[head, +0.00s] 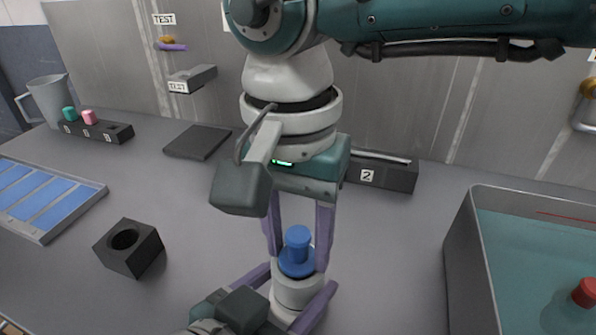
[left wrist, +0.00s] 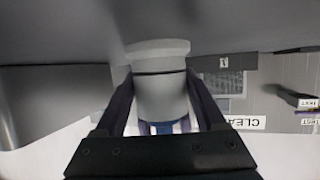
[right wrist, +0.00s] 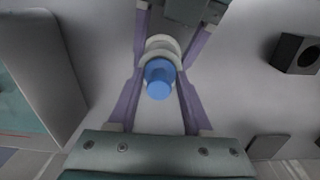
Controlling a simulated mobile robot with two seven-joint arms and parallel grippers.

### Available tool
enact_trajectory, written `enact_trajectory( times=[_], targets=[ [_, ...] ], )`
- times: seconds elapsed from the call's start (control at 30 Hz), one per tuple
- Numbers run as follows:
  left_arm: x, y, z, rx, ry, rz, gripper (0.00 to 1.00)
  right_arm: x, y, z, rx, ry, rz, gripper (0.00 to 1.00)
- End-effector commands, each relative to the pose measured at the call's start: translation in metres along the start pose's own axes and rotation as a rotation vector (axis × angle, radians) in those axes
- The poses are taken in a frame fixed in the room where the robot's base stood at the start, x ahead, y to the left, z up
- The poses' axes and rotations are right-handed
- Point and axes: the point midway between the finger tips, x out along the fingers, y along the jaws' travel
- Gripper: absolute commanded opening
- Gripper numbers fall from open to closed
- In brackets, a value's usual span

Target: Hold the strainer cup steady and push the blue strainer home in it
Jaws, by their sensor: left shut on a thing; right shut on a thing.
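The white strainer cup (head: 297,291) stands upright at the bottom centre of the head view. My left gripper (head: 301,277) is shut on it from the front, one finger on each side. The cup (left wrist: 160,95) also shows between the fingers in the left wrist view. The blue strainer (head: 298,244) sits upright in the cup's mouth, with its knob and collar above the rim. My right gripper (head: 297,259) points down from above, shut on the blue strainer, its fingers on either side. The right wrist view shows the strainer's knob (right wrist: 159,80). How deep it sits is hidden.
A black block with a round hole (head: 129,247) stands to the left. A grey bin with a teal inside (head: 460,235) stands at the right. A blue-panelled tray (head: 75,213), a dark flat pad (head: 197,142) and a pitcher (head: 48,100) lie further off. The table around the cup is clear.

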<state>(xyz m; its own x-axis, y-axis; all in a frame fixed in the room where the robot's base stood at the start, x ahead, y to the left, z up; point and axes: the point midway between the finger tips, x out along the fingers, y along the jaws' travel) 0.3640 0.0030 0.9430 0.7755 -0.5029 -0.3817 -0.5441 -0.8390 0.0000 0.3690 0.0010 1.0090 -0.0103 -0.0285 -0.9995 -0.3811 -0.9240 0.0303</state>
Motion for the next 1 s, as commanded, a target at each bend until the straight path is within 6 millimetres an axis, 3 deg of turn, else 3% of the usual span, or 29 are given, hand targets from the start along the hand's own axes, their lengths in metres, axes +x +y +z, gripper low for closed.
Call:
enact_trajectory(
  times=[0.27,0.3,0.6,0.87,1.0],
  targets=[
    [0.0,0.0,0.003,-0.001,-0.008,-0.001,0.08,0.003,0.0,0.0,0.0,0.0,0.0,0.0],
    [0.0,0.0,0.003,-0.001,-0.008,-0.001,0.08,0.003,0.0,0.0,0.0,0.0,0.0,0.51],
    [0.0,0.0,0.003,-0.001,-0.008,-0.001,0.08,0.003,0.0,0.0,0.0,0.0,0.0,0.85],
    [0.0,0.0,0.003,-0.001,-0.008,-0.001,0.08,0.002,0.0,0.0,0.0,0.0,0.0,0.85],
    [0.0,0.0,0.003,-0.001,-0.008,-0.001,0.08,-0.01,0.0,-0.001,0.0,0.003,-0.001,0.85]
  ],
)
